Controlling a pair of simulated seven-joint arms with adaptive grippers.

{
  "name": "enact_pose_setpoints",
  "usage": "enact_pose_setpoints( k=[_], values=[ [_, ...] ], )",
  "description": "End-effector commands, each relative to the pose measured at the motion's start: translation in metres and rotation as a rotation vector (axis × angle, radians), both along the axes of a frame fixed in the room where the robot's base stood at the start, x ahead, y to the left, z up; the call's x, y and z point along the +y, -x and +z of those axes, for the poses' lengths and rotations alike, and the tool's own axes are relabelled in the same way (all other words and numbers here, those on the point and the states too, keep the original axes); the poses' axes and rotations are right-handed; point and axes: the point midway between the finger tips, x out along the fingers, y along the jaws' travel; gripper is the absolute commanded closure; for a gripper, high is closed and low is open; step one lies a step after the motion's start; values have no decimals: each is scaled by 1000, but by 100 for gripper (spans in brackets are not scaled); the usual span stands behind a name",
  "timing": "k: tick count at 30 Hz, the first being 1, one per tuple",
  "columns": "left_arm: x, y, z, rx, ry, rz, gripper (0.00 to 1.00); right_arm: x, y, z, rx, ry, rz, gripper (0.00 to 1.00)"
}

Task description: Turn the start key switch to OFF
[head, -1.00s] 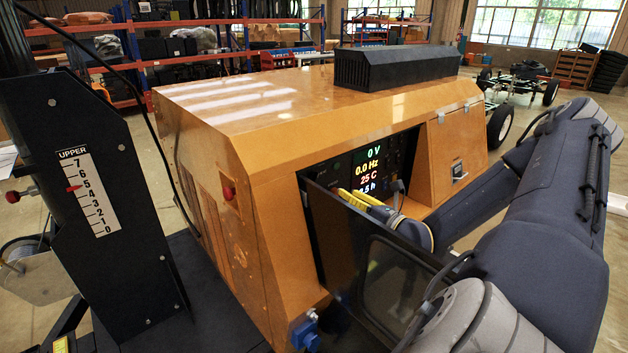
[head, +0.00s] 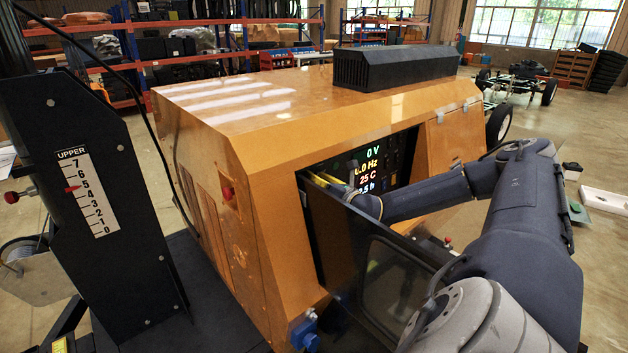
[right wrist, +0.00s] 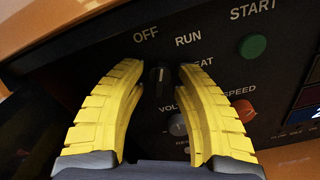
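The start key switch (right wrist: 160,84) is a small dark knob with a pale pointer line, on the dark control panel (right wrist: 110,48) below the words OFF, RUN and a partly covered "EAT". Its pointer stands roughly upright in the right wrist view. My right gripper (right wrist: 163,68) has its two yellow fingers on either side of the knob, with narrow dark gaps; firm contact does not show. In the head view the right gripper (head: 324,180) reaches into the panel opening, and the door edge and the hand hide the switch. My left gripper is not in view.
The open panel door (head: 385,285) with its window stands in front of my right forearm. The orange generator housing (head: 255,150) surrounds the panel. A green START button (right wrist: 253,46) and an orange-red SPEED knob (right wrist: 244,110) lie right of the switch. A black mast (head: 100,200) stands left.

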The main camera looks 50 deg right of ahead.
Motion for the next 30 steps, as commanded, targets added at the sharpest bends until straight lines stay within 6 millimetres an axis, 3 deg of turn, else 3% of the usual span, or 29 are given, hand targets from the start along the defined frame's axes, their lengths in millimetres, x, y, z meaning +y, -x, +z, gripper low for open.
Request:
enact_pose_setpoints(
  k=[11, 20, 30],
  values=[
    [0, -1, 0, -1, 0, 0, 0, 0, -3, 0, -1, -1, 1, 66],
    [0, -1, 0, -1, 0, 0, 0, 0, -2, 0, 0, 0, 1, 100],
    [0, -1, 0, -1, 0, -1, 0, 1, -2, -2, 3, -3, 2, 100]
  ],
)
